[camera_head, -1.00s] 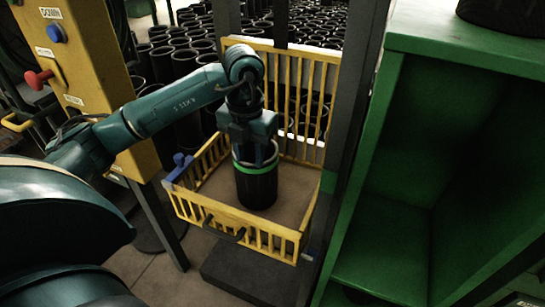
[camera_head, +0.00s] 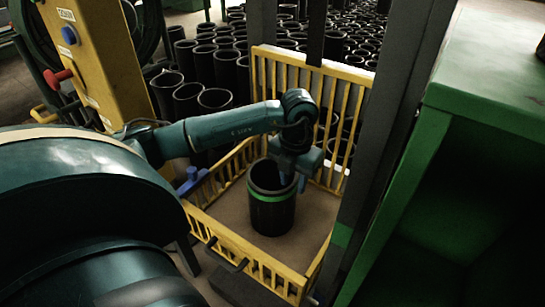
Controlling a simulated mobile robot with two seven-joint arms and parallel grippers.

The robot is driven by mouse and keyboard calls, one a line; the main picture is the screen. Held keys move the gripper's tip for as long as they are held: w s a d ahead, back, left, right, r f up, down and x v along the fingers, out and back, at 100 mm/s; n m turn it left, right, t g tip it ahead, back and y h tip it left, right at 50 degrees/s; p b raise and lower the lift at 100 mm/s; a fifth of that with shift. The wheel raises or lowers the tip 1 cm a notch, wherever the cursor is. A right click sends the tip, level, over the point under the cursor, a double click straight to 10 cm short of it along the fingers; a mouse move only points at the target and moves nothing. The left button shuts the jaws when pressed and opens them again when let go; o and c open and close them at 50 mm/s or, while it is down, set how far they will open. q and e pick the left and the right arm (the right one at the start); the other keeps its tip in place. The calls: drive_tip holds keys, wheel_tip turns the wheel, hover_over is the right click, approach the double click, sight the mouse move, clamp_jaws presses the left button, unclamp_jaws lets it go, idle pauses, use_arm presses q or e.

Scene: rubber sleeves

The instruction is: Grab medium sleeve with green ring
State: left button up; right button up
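The black sleeve with a green ring (camera_head: 272,213) stands upright on the floor of a yellow cage (camera_head: 240,250). Its open top faces up, and the green band lies a little below its rim. My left gripper (camera_head: 295,180) points down at the right side of the sleeve's rim. One finger seems to be over the opening and the other just outside the wall. I cannot tell whether the fingers press on the wall. My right gripper is not in view.
A dark post (camera_head: 378,140) and a green cabinet (camera_head: 480,80) stand close on the right. A yellow control column (camera_head: 85,55) with red and blue knobs is at the left. Many black sleeves (camera_head: 215,110) stand behind the cage.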

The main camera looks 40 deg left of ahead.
sight(293, 182)
use_arm(q)
drive_tip(key=f, duration=0.3)
drive_tip(key=w+f, duration=0.1)
drive_tip(key=f, duration=0.1)
drive_tip(key=shift+a+f, duration=0.1)
drive_tip(key=shift+a, duration=0.3)
clamp_jaws()
drive_tip(key=shift+w, duration=0.15)
idle(0.9)
